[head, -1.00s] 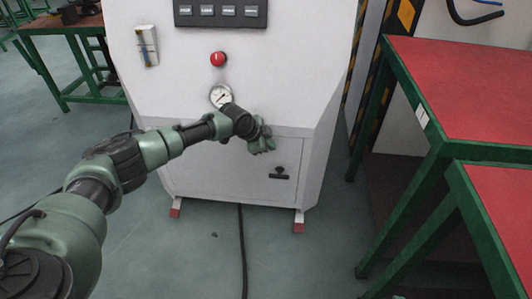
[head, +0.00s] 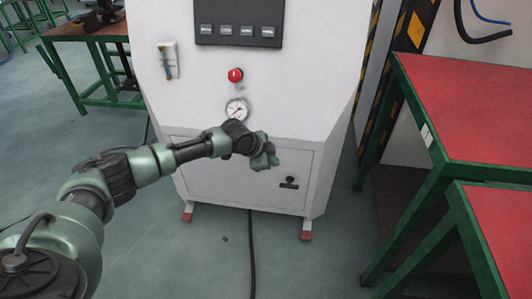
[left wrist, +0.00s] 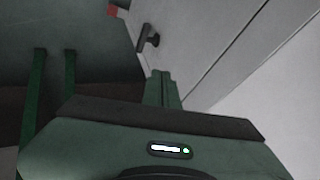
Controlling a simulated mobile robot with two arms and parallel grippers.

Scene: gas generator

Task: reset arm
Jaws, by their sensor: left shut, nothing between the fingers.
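My left arm comes in from the left in the head view and reaches in front of the white generator cabinet (head: 325,95). My left gripper (head: 270,162) is shut and empty. It is in front of the cabinet's lower door (head: 235,185), below the round gauge (head: 237,109) and to the left of the black door handle (head: 289,182). In the left wrist view the shut fingers (left wrist: 161,88) show just below the handle (left wrist: 149,40). I cannot tell whether the gripper touches the door. My right gripper is not in view.
A red button (head: 235,75) and a black panel (head: 238,20) are higher on the cabinet. Green-framed tables with red tops (head: 470,110) stand close on the right. Another table (head: 85,32) is at the back left. A black cable (head: 252,255) lies on the floor.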

